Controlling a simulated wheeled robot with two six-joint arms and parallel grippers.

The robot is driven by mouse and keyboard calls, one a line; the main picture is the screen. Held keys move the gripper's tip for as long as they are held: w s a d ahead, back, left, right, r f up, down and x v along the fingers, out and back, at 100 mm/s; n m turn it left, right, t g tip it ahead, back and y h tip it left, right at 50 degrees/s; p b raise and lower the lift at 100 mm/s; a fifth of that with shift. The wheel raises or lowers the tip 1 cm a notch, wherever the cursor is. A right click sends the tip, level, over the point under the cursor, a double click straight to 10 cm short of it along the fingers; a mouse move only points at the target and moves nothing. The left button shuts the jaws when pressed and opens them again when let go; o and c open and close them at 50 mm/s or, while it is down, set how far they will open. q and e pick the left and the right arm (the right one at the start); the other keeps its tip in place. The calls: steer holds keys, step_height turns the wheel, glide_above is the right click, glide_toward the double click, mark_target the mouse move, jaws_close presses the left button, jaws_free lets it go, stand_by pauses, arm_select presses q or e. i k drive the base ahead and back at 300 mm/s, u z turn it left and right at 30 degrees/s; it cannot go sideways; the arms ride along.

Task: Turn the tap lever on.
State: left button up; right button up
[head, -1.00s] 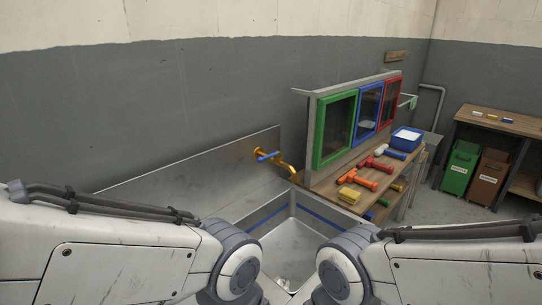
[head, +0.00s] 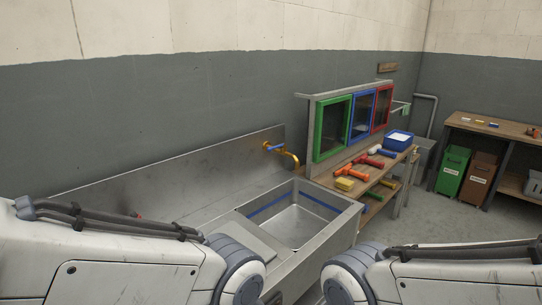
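A brass tap (head: 290,158) is mounted on the metal backsplash of a steel sink, its spout curving over the basin. A blue lever (head: 275,148) sits on top of the tap, lying roughly crosswise. The sink basin (head: 300,222) has a blue line around its inner walls and looks empty. My two arms come in from the lower left and lower right, well short of the tap. Neither gripper shows in the head view.
A wooden bench right of the sink holds hammers, a yellow block (head: 344,184) and a blue box (head: 398,140). Green, blue and red framed windows (head: 332,130) stand behind it. Green (head: 453,172) and brown (head: 478,178) bins stand farther right.

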mark_target(283, 145)
steer(key=u, duration=0.05)
steer(key=k, duration=0.2)
steer(key=z, duration=1.05)
steer(key=i, duration=2.95)
steer(key=u, duration=3.15)
